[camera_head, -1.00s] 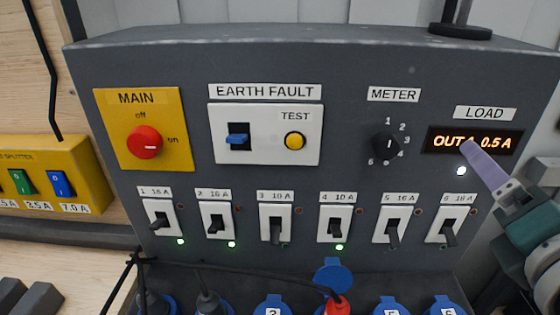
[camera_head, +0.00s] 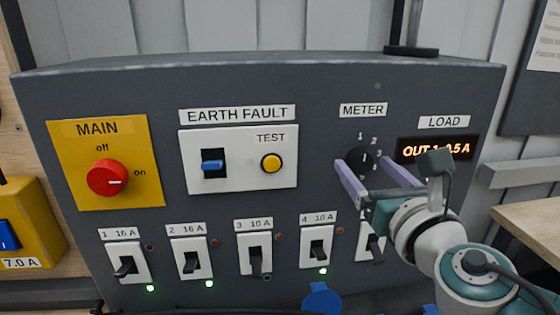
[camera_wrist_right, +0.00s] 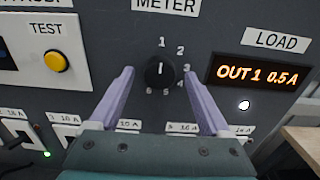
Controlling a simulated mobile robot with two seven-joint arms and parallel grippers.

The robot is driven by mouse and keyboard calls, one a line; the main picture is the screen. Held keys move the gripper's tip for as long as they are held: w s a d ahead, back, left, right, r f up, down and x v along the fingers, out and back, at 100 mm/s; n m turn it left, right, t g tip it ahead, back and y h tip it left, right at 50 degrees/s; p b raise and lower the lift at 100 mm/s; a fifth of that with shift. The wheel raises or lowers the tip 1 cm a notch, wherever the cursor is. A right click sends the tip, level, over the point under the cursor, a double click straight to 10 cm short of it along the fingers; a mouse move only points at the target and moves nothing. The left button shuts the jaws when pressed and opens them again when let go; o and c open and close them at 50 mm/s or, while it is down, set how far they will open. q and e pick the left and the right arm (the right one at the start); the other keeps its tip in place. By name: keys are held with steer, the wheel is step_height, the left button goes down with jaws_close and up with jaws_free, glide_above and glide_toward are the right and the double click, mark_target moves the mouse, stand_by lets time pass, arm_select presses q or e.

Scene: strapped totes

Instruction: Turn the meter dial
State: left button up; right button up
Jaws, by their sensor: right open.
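The meter dial (camera_head: 359,160) is a small black round knob on the grey panel, below the METER label, ringed by white numbers. It also shows in the right wrist view (camera_wrist_right: 160,73), its white mark pointing up towards 1. The load display (camera_head: 437,149) reads OUT 1 0.5 A in orange in the wrist view (camera_wrist_right: 256,74). My right gripper (camera_head: 364,165) is open, its two lilac fingers pointing at the panel, one on each side of the dial. I cannot tell whether the fingertips touch it. My left gripper is out of view.
A red MAIN knob (camera_head: 107,178) on a yellow plate and an earth fault plate (camera_head: 238,187) with a yellow test button lie to the left. Several breaker switches run below, close under my right gripper. A wooden bench top (camera_head: 530,222) stands at the right.

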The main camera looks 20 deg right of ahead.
steer(key=shift+w, duration=0.15)
steer(key=shift+c, duration=0.2)
jaws_close()
stand_by(0.4)
